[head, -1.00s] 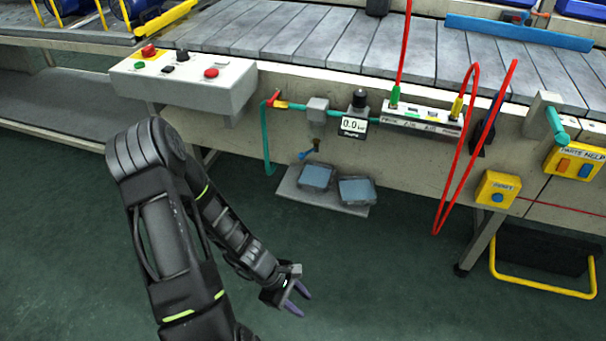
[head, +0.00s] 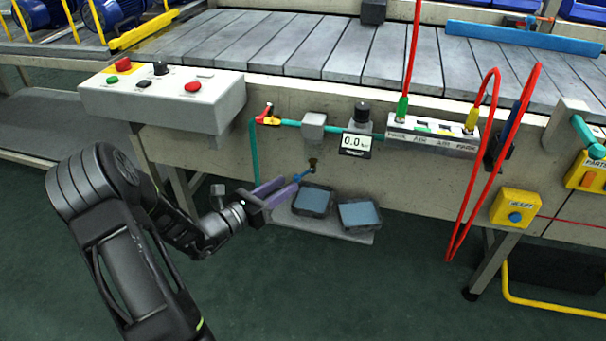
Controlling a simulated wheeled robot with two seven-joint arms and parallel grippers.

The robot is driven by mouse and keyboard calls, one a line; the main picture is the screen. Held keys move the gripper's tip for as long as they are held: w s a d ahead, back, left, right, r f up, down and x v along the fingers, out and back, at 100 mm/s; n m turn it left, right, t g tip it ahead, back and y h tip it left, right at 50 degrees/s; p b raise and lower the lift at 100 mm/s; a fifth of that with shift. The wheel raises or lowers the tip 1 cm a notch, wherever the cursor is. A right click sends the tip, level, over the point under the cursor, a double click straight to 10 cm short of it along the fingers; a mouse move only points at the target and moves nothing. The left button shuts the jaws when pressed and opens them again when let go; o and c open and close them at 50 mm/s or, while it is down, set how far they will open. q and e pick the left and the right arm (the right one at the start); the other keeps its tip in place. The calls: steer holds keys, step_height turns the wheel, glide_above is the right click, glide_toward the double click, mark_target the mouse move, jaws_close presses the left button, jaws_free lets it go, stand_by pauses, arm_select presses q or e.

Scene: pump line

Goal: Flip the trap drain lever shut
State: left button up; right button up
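The trap drain lever (head: 305,174) is a small blue handle on a dark fitting below the grey trap (head: 314,126) on the conveyor's side panel. It slants down to the left from its pivot. My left gripper (head: 292,182) reaches in from the left. Its two purple-grey fingers look a little apart, with the tips right at the lever's lower left end. I cannot tell whether they touch it. No object shows held. My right gripper is not in view.
A teal pipe (head: 254,155) with a red-and-yellow valve (head: 268,117) runs left of the trap. A gauge reading 0.0 (head: 356,143) is to its right. A grey shelf (head: 330,231) with two blue-topped blocks lies below. Red hoses (head: 467,190) hang at right.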

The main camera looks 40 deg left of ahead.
mark_target(302, 176)
arm_select(q)
steer(key=w+b, duration=0.1)
steer(key=w, duration=0.2)
steer(key=w+d+b, duration=0.1)
steer(key=w, duration=0.2)
steer(key=shift+w+d+f, duration=0.1)
steer(key=shift+w+d, duration=0.1)
steer(key=shift+w, duration=0.45)
steer(key=shift+c, duration=0.4)
jaws_close()
